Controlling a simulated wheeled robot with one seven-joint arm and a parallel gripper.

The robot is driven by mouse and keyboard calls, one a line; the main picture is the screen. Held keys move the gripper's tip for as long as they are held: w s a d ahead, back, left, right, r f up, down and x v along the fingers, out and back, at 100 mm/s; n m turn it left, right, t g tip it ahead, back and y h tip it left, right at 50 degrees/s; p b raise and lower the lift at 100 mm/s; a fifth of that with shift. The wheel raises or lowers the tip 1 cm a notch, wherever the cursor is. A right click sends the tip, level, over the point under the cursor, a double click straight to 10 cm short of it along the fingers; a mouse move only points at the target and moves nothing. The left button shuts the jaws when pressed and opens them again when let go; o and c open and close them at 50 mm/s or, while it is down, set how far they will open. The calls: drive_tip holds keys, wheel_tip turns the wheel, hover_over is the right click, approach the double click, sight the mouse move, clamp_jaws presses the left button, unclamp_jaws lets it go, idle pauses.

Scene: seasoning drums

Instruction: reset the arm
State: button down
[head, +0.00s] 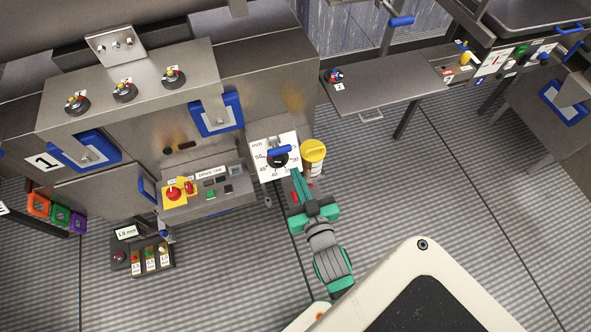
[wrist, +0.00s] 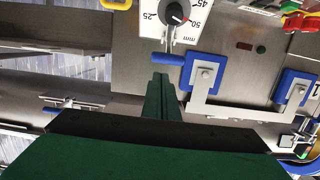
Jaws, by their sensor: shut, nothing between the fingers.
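My arm reaches from the lower middle of the head view toward the dial plate on the machine. My gripper (head: 294,168) is shut and empty, its green fingers pressed together. The wrist view shows the closed fingertips (wrist: 161,77) just short of a blue-handled lever (wrist: 168,59). That lever sits at a white scale plate (wrist: 150,28) with a black knob and numbers in mm. In the head view the blue lever (head: 280,150) lies just beyond the fingertips. I cannot tell whether the fingers touch it.
A yellow-lidded jar (head: 313,152) stands close to the right of the gripper. Blue-framed door handles (head: 217,115) stick out from the machine. A grey table (head: 385,82) is at the right; striped floor is open below it.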

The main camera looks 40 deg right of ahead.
drive_tip(key=shift+s+a, duration=0.15)
drive_tip(key=shift+a, duration=0.1)
idle(0.4)
drive_tip(key=s+a+n+y, duration=0.2)
drive_tip(key=s+a, duration=0.6)
drive_tip(key=a, duration=0.4)
drive_tip(key=s+a+n+y, duration=0.2)
drive_tip(key=s+a+y, duration=0.1)
drive_tip(key=s+a, duration=0.6)
drive_tip(key=a, duration=0.4)
drive_tip(key=shift+s+r+y, duration=0.15)
drive_tip(key=shift+r+y, duration=0.05)
drive_tip(key=shift+y, duration=0.2)
